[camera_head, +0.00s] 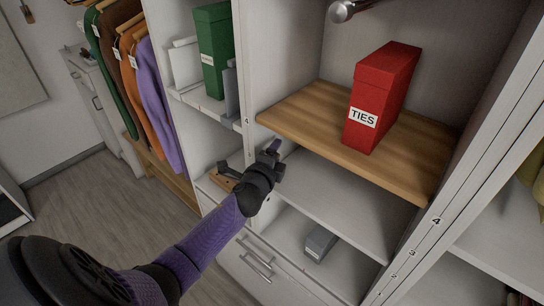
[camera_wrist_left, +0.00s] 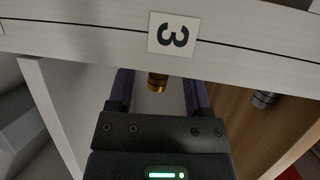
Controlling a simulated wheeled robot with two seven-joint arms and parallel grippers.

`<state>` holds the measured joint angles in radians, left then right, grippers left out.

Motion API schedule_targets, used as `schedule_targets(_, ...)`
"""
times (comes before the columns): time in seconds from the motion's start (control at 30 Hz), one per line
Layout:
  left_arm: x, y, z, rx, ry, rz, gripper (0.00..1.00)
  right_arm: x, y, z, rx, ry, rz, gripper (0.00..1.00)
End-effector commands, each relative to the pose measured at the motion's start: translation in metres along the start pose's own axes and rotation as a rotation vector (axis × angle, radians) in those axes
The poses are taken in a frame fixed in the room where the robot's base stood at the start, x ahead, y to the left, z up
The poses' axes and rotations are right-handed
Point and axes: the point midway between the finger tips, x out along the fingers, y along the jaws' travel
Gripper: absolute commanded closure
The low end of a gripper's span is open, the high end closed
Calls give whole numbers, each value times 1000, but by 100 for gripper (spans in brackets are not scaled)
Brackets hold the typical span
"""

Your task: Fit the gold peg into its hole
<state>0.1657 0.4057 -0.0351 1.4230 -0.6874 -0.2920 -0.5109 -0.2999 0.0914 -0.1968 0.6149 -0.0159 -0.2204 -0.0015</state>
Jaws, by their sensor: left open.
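The gold peg (camera_wrist_left: 157,83) shows in the left wrist view as a short gold cylinder with a dark upper part, just below a pale strip marked 3 (camera_wrist_left: 173,35). My left gripper (camera_wrist_left: 159,90) is open, with one finger on each side of the peg; I cannot tell whether either touches it. In the head view my left gripper (camera_head: 272,152) is at the left front of the wooden shelf (camera_head: 300,113), beside the upright panel. The peg is hidden there. I cannot make out its hole. My right gripper is not in view.
A red box labelled TIES (camera_head: 378,95) stands on the wooden shelf. A second, grey metal peg (camera_wrist_left: 263,99) is right of my fingers. A grey box (camera_head: 320,243) sits in a lower cubby. A green box (camera_head: 214,50) stands left; clothes (camera_head: 155,90) hang farther left.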

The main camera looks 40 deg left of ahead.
Motion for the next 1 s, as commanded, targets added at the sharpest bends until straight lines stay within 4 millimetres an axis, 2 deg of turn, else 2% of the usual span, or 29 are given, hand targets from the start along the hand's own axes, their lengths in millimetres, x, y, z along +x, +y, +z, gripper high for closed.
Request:
schedule_targets(0.3, -68, -1, 0, -1, 0, 2, 36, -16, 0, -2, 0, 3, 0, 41)
schedule_targets(0.43, -89, 0, 0, -1, 0, 1, 36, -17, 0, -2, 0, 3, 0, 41)
schedule_targets(0.57, -95, 0, 0, 0, 0, 0, 36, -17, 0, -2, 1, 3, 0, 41)
schedule_targets(1.0, -95, 0, 0, 0, 0, 1, 36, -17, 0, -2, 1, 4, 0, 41)
